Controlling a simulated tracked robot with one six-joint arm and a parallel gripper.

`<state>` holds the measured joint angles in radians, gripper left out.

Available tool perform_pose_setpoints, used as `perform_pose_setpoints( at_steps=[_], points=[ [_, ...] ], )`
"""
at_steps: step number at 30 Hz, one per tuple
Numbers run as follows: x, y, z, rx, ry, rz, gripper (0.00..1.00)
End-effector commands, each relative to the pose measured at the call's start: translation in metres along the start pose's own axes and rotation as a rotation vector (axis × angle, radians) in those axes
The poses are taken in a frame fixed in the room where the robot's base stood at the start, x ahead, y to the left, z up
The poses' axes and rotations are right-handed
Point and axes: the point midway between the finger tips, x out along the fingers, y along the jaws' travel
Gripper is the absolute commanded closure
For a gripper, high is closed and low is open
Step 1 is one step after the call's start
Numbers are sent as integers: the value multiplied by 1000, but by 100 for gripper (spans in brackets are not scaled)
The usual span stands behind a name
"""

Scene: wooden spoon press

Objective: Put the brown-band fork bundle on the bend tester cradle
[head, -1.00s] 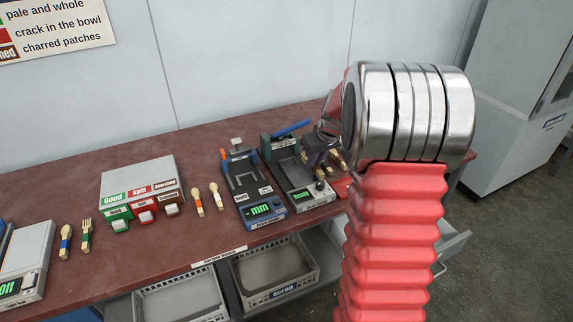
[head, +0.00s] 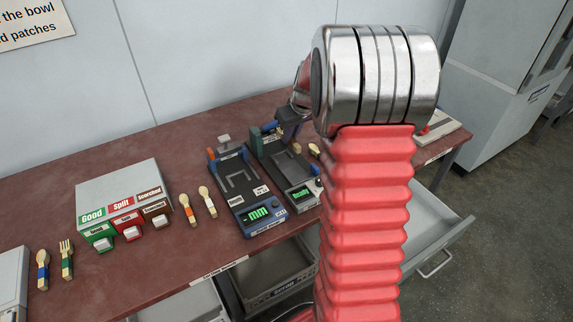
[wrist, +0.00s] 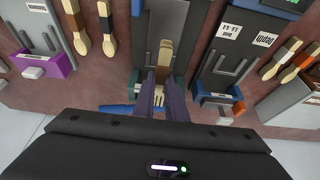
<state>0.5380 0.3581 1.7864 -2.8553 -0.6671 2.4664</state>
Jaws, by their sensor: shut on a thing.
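My gripper (wrist: 161,92) has purple fingers shut on a pale wooden fork bundle (wrist: 165,50). The gripper hangs over a grey-and-green device (head: 279,163) with a "Ready" display and a blue lever, which looks like the bend tester. Its grey bed (wrist: 173,18) lies under the bundle in the wrist view. I cannot tell whether the bundle touches it. In the head view the gripper (head: 291,132) is partly hidden by my arm.
A blue-and-grey gauge (head: 243,185) with an "mm" display stands left of the device. Farther left are two bundles (head: 208,202) and a Good/Split/Scorched box (head: 122,190). More bundles (wrist: 75,25) lie on the device's other side. An open drawer (head: 440,235) juts out at right.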

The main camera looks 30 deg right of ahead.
Motion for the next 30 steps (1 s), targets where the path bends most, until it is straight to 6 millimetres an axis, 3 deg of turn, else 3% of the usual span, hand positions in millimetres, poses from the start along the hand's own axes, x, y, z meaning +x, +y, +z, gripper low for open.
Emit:
perform_pose_setpoints(
  at_steps=[8,19,30],
  points=[
    [7,-1,2,-1,-1,-1,100],
    [55,-2,22,-2,-2,-2,100],
    [59,-2,23,-3,0,-2,100]
  ],
)
